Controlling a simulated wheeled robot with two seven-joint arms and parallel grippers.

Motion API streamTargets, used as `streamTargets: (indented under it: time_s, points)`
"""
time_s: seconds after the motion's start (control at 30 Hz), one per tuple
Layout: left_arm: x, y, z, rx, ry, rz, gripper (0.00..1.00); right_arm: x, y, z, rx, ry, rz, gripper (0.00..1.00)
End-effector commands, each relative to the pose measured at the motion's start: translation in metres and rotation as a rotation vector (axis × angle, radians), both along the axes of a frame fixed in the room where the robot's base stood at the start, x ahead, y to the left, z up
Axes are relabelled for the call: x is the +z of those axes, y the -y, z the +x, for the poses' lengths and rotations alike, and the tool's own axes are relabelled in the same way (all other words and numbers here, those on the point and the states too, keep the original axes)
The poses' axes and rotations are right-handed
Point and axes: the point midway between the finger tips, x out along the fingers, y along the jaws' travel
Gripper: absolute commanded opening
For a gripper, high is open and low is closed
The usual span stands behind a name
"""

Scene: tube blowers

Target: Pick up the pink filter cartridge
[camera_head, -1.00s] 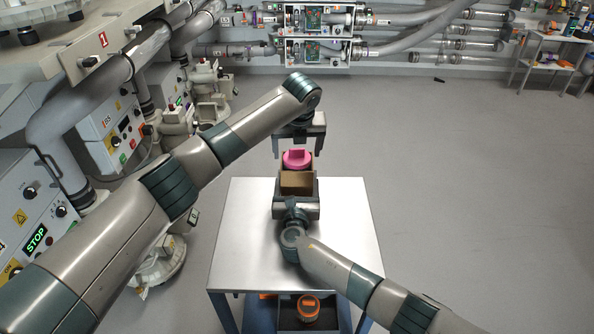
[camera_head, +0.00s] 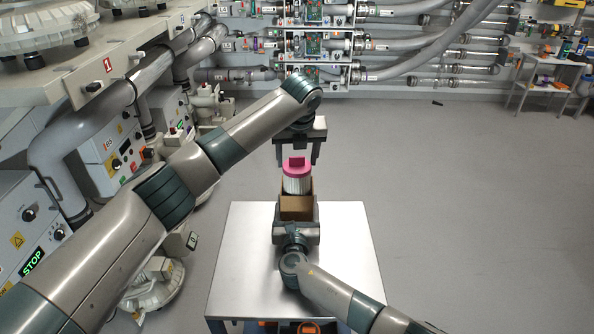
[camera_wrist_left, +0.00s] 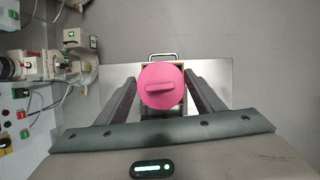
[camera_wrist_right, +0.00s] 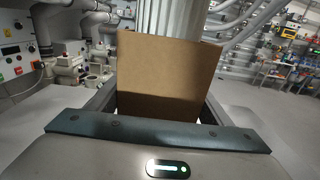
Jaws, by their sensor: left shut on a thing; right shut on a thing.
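The pink filter cartridge (camera_head: 297,171) has a pink cap with a raised grip and a white pleated body, part of which stands above an open brown cardboard box (camera_head: 297,207). My left gripper (camera_head: 297,162) is over it from above, with its fingers on either side of the cap and shut on it. In the left wrist view the round pink cap (camera_wrist_left: 161,86) lies between the two fingers. My right gripper (camera_wrist_right: 155,105) is shut on the cardboard box above the table. The right wrist view shows the white pleated body (camera_wrist_right: 170,18) above the box; its lower end is hidden.
A metal-topped table (camera_head: 345,265) stands under the box, with bare space around it. Machines with pipes and control panels (camera_head: 122,160) stand at the left. The floor (camera_head: 440,190) on the right is clear.

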Motion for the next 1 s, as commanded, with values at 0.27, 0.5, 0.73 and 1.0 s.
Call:
streamTargets:
  time_s: [0.27,0.5,0.73,1.0]
  points:
    - [0.067,0.001,0.001,0.0,0.005,0.0,0.21,-0.001,0.0,0.0,0.0,-0.002,0.0,0.45]
    - [0.108,0.001,0.0,0.001,0.003,-0.001,0.22,-0.001,0.0,0.0,0.0,-0.002,0.0,0.45]
    - [0.122,0.0,0.0,0.0,0.001,0.0,0.22,-0.001,0.0,0.0,0.0,-0.002,0.0,0.45]
    - [0.123,0.0,0.0,0.0,0.001,0.0,0.21,-0.001,0.0,0.0,0.0,-0.002,0.0,0.45]
